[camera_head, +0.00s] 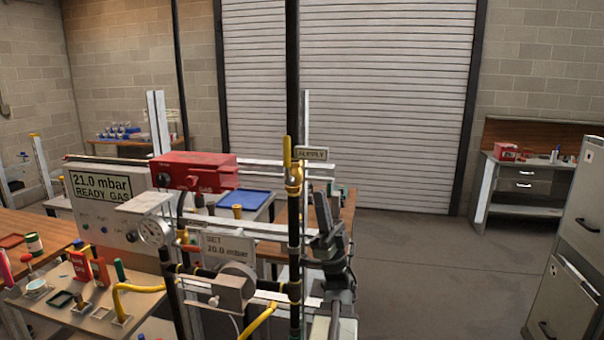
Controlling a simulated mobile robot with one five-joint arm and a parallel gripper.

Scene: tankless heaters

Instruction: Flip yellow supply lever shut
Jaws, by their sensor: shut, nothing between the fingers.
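The yellow supply lever (287,150) stands upright, in line with the black vertical pipe, just left of the tag marked SUPPLY (312,154). The brass valve body (295,176) sits on the pipe below it. My gripper (323,207) is dark grey and points upward, to the right of the pipe and lower than the lever. In the picture a gap shows between my gripper and the lever. It is shut and empty. How far it is from the lever in depth is hard to tell.
Left of the pipe stand a panel reading 21.0 mbar READY GAS (100,190), a red unit (192,172), a round gauge (153,232) and yellow hoses (140,289). A grey cabinet (572,255) stands at the right edge. The floor (440,265) between is clear.

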